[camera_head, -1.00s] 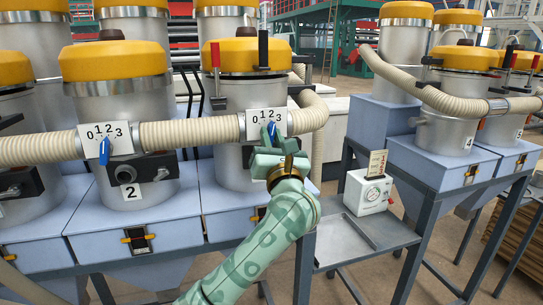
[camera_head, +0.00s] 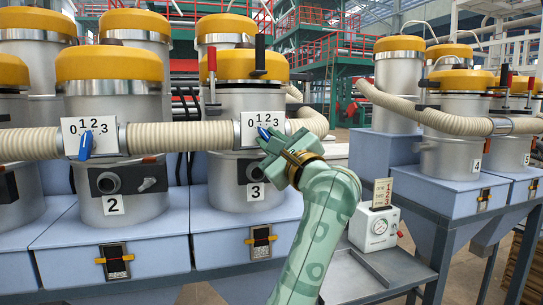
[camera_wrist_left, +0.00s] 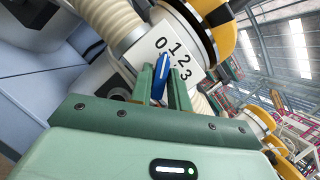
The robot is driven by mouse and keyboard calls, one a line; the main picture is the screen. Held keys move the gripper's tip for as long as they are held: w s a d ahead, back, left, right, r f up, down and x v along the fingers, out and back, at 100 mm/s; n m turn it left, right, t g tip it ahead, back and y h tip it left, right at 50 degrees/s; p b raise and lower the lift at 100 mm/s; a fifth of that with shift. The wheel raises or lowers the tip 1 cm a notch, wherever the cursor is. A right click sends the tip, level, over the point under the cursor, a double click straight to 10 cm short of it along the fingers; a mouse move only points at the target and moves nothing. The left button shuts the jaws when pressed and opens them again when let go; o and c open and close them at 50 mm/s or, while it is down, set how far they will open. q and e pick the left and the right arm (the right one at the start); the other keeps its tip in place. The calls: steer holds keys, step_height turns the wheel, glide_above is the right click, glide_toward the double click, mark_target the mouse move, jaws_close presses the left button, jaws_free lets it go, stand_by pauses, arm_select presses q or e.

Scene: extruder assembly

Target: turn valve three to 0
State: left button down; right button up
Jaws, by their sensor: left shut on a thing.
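Valve three is on the hopper marked 3 (camera_head: 256,191), behind a white dial plate (camera_head: 249,140) numbered 0 to 3. Its blue handle (camera_head: 263,132) is tilted to the upper left, towards the 0 side. In the left wrist view the blue handle (camera_wrist_left: 160,72) stands between my fingers, its tip close under the 0 on the plate (camera_wrist_left: 137,52). My left gripper (camera_head: 270,142) is shut on this handle; it also shows in the left wrist view (camera_wrist_left: 161,90). The gripper hides the handle's lower part in the head view. My right gripper is not in view.
Valve two, with its blue handle (camera_head: 86,146), is to the left. A ribbed hose (camera_head: 180,135) joins the two dials. A black lever (camera_head: 260,55) and a red lever (camera_head: 212,62) stand near hopper three. A white gauge box (camera_head: 374,229) sits on a low shelf at right.

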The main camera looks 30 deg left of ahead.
arm_select(q)
steer(key=shift+n+g+b, duration=0.4)
steer(key=shift+n+b, duration=0.15)
steer(key=shift+n, duration=0.35)
steer(key=shift+r, duration=0.1)
steer(key=c, duration=1.4)
jaws_free()
steer(key=shift+c, duration=0.2)
steer(key=b+v, duration=0.2)
steer(key=v, duration=1.4)
steer(key=shift+d, duration=0.2)
steer(key=shift+s, duration=0.1)
